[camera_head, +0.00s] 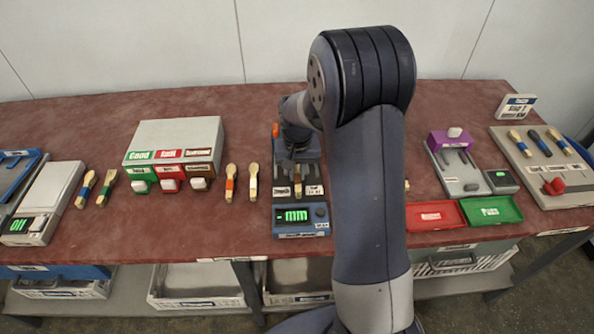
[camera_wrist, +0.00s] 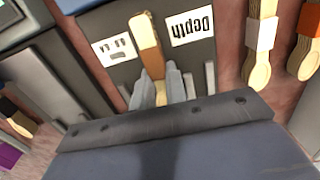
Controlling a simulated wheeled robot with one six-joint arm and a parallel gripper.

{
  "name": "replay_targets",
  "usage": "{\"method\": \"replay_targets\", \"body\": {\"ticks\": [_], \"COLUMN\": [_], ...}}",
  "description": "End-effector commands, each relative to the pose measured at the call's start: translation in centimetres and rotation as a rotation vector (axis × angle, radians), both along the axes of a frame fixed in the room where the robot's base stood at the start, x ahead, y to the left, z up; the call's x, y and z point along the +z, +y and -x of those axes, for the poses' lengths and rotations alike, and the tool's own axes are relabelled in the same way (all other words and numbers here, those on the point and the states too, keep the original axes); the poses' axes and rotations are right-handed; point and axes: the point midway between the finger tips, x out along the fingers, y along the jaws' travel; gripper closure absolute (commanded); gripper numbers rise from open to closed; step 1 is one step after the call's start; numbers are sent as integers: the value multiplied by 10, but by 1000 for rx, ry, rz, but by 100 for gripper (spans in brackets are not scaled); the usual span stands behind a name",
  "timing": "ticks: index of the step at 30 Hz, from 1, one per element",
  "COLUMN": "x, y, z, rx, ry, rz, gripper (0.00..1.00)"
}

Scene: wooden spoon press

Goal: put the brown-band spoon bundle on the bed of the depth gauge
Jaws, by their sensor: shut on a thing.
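The brown-band spoon bundle (camera_wrist: 148,38) stands out between my fingers in the wrist view, with its brown band and pale wooden tip showing. My gripper (camera_wrist: 168,88) is shut on it. The bundle is over the dark bed of the depth gauge (camera_wrist: 118,72), between two white labels, one reading "Depth" upside down. I cannot tell whether it touches the bed. In the head view, the depth gauge (camera_head: 290,218) is blue and dark, with a green "-- mm" display. My gripper (camera_head: 297,160) is above its rear part, and the bundle (camera_head: 298,183) shows just below the fingers.
An orange-band bundle (camera_head: 230,183) and a white-band bundle (camera_head: 253,182) lie close left of the gauge. A grey box with coloured levers (camera_head: 172,150) stands further left. Red (camera_head: 433,215) and green (camera_head: 490,209) trays are at the right. Table between the lever box and bundles is clear.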

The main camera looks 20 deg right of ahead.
Motion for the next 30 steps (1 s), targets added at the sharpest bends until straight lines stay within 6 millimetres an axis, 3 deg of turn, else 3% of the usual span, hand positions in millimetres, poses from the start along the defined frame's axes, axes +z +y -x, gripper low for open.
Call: {"method": "replay_targets", "body": {"ticks": [8, 9, 16, 25, 30], "x": [-3, -2, -2, 2, 23], "y": [0, 0, 0, 0, 0], "z": [0, 0, 0, -1, -2], "rx": [0, 0, 0, 0, 0], "ry": [-1, -2, -2, -2, -8], "rz": [0, 0, 0, 0, 1], "gripper": [100, 84, 65, 65, 65]}}
